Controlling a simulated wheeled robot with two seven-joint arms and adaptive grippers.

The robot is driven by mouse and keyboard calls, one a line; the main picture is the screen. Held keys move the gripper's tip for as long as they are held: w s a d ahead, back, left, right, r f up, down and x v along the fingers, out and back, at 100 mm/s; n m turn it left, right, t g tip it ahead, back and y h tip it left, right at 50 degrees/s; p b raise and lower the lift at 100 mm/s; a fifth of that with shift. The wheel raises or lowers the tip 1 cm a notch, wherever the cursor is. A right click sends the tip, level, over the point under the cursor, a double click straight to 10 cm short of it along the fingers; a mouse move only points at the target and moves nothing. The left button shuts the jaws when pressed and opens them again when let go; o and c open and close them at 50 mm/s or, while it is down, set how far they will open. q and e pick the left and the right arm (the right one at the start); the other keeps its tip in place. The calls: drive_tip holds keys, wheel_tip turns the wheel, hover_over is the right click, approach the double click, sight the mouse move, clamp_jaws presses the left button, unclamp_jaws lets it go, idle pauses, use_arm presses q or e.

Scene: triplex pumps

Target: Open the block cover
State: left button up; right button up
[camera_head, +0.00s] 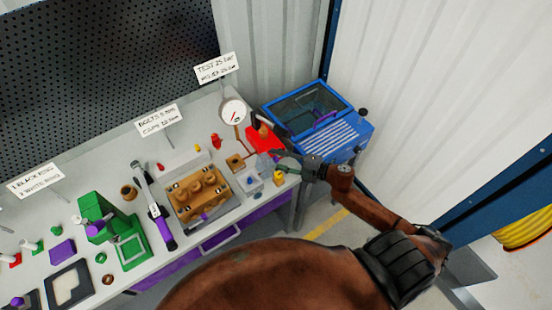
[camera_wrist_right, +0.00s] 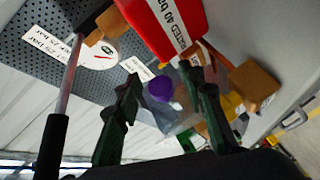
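A grey see-through cover (camera_head: 265,165) stands at the right end of the bench, beside a small clear-grey box with a blue knob (camera_head: 250,181). I take it to be the block cover. My right gripper (camera_head: 279,161) is at its right side, with fingers apart. In the right wrist view, the two dark green fingers (camera_wrist_right: 165,98) are spread, with a purple knob (camera_wrist_right: 161,89) and a greyish see-through surface (camera_wrist_right: 183,122) beyond the gap between them. Whether a finger touches the cover I cannot tell. My left gripper is not in view.
A red block (camera_head: 264,138) and a pressure gauge (camera_head: 233,111) stand behind the cover. A blue cabinet with a windowed lid (camera_head: 308,107) is to the right. A brass pump block (camera_head: 200,192), a purple-handled wrench (camera_head: 160,222) and a green fixture (camera_head: 130,250) lie to the left.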

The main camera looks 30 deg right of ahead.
drive_tip(key=shift+w, duration=0.1)
drive_tip(key=c, duration=0.7)
clamp_jaws()
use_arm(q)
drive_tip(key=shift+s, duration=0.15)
